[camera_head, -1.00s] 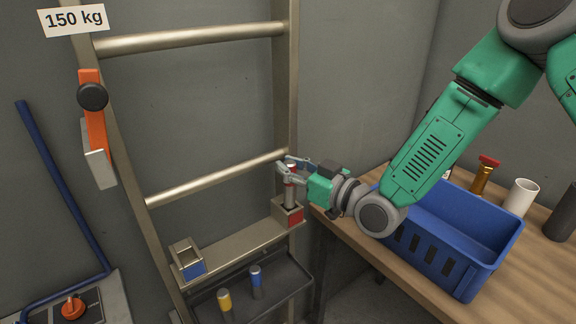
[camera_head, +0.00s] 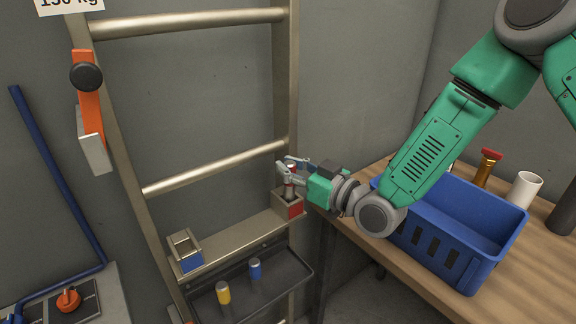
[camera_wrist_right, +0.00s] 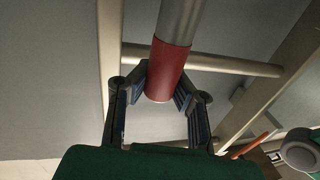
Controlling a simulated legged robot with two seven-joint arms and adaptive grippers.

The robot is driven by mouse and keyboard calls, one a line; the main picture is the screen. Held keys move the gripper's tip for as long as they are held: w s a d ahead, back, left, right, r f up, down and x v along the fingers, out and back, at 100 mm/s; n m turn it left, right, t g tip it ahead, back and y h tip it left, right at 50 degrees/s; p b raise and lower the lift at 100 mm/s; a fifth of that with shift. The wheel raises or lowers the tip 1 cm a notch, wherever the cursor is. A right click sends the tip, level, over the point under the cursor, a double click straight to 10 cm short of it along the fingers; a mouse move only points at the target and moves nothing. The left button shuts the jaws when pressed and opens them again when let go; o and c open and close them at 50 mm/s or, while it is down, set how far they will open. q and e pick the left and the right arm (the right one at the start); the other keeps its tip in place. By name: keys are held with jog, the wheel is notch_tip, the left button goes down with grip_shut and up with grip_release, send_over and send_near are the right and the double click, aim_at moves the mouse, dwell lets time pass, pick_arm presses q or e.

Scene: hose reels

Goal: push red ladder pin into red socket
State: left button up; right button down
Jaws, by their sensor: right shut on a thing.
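The red ladder pin, a grey metal shaft with a red end, stands upright at the red socket (camera_head: 293,209), its lower part hidden inside the socket walls. The pin also shows large in the right wrist view (camera_wrist_right: 166,72). My right gripper (camera_head: 288,172) is shut on the pin near its red end, just above the socket. In the wrist view its two fingers (camera_wrist_right: 162,92) press the red part from both sides. The red socket sits at the right end of the ladder's lower ledge. My left gripper is out of view.
A blue socket (camera_head: 187,258) is at the ledge's left end. A dark tray (camera_head: 290,284) below holds a yellow pin (camera_head: 223,292) and a blue pin (camera_head: 255,268). A blue crate (camera_head: 452,269) stands on the wooden bench (camera_head: 395,256) at right.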

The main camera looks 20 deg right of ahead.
jog(key=shift+f+b, duration=0.65)
jog(key=shift+f, duration=0.25)
jog(key=c, duration=1.5)
grip_release()
jog(key=shift+o, duration=0.2)
jog(key=shift+s+d, duration=0.1)
jog(key=shift+s, duration=0.05)
jog(key=v, duration=1.1)
jog(key=shift+s+d, duration=0.2)
jog(key=shift+s, duration=0.1)
jog(key=shift+f, duration=0.1)
